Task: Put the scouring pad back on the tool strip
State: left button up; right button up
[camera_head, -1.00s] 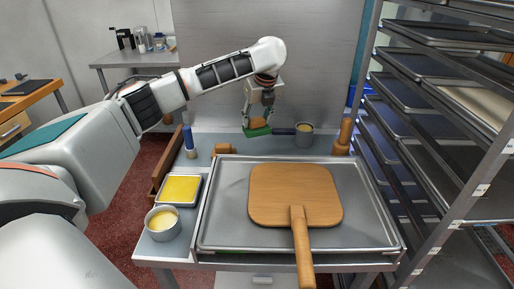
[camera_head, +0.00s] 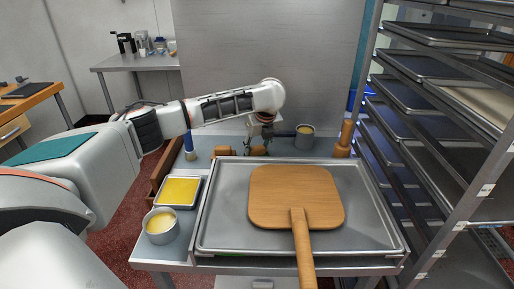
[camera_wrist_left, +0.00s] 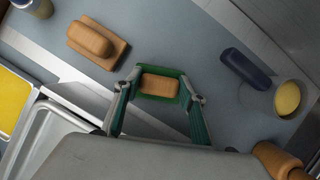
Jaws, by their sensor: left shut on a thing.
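The scouring pad (camera_wrist_left: 160,84), a green pad with a wooden grip block on top, is between the fingers of my left gripper (camera_wrist_left: 160,92) in the wrist view. The gripper is shut on it. In the head view my left gripper (camera_head: 257,148) is low behind the large tray, and my arm hides most of the pad. Below it is the blue-grey strip (camera_head: 215,140) along the back of the table, which I take as the tool strip; it also shows in the wrist view (camera_wrist_left: 215,60). I cannot tell whether the pad touches it. My right gripper is not seen.
A wooden brush-like block (camera_wrist_left: 90,40) lies to one side of the pad, and a dark-handled pot (camera_head: 305,137) stands to the other. A wooden rolling pin (camera_head: 344,138) is further right. The tray (camera_head: 215,235) with a wooden peel (camera_head: 295,195) fills the front. A rack (camera_head: 440,190) stands right.

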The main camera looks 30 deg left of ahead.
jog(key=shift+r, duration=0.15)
pick_arm(q)
jog(key=shift+p, duration=0.7)
jog(key=o, duration=1.2)
jog(key=shift+f, duration=0.1)
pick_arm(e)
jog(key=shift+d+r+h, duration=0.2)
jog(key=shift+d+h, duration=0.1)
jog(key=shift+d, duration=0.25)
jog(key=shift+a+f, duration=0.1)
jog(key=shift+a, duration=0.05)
